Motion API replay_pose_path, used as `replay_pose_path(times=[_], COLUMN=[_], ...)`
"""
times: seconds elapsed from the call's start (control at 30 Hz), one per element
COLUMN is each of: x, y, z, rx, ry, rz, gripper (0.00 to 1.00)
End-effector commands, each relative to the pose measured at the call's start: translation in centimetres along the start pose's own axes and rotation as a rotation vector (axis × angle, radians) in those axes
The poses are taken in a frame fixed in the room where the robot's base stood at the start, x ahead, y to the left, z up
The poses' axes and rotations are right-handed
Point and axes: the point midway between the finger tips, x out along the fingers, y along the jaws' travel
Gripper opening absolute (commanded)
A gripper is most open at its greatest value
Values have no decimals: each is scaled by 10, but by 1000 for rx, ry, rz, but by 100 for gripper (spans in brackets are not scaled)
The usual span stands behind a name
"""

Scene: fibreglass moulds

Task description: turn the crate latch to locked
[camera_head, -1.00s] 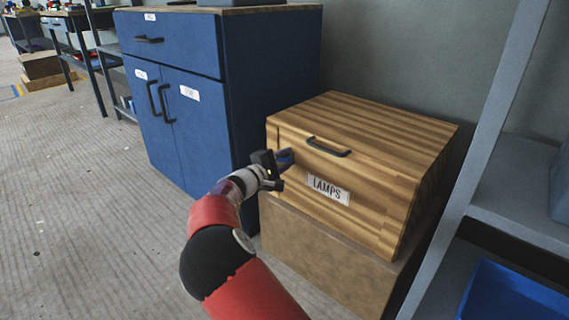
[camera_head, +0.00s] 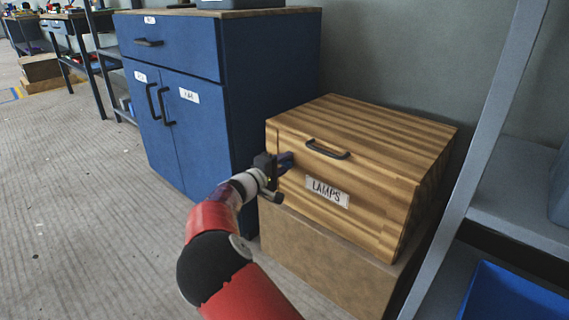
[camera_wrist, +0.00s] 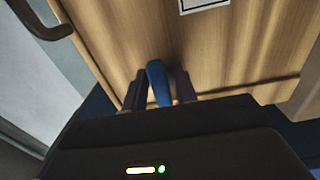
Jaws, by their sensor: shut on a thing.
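The wooden crate (camera_head: 375,150) has a dark handle (camera_head: 328,149) and a LAMPS label (camera_head: 327,191) on its front. The latch (camera_wrist: 158,84) is a blue lever at the crate's front, between my fingers in the wrist view. My gripper (camera_head: 284,163) is at the left part of the crate front, left of the label and below the handle. In the wrist view my gripper (camera_wrist: 160,92) is shut on the blue latch. The latch's pivot and any lock marking are hidden or too small to tell.
The crate stands on a brown box (camera_head: 320,255). A blue cabinet (camera_head: 190,90) stands close on the left. A grey shelf rack (camera_head: 480,165) with a blue bin (camera_head: 515,297) is on the right. Open floor (camera_head: 80,200) lies at the left.

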Motion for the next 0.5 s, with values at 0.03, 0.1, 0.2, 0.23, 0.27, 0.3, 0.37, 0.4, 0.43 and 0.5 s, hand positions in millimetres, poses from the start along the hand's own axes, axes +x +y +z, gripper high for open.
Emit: replay_pose_path(times=[0.03, 0.1, 0.2, 0.23, 0.27, 0.3, 0.37, 0.4, 0.43, 0.5], x=[0, 0, 0, 0, 0, 0, 0, 0, 0, -1], y=[-1, -1, -1, -1, -1, -1, -1, -1, -1, 0], z=[0, 0, 0, 0, 0, 0, 0, 0, 0, 0], rx=[0, -1, -1, -1, -1, -1, -1, -1, -1, -1], ry=[0, 0, 0, 0, 0, 0, 0, 0, 0, 1], rz=[-2, -2, -2, -2, -2, -1, -1, -1, -1, -1], gripper=[6, 6, 36, 38, 38, 38, 38, 38, 38, 38])
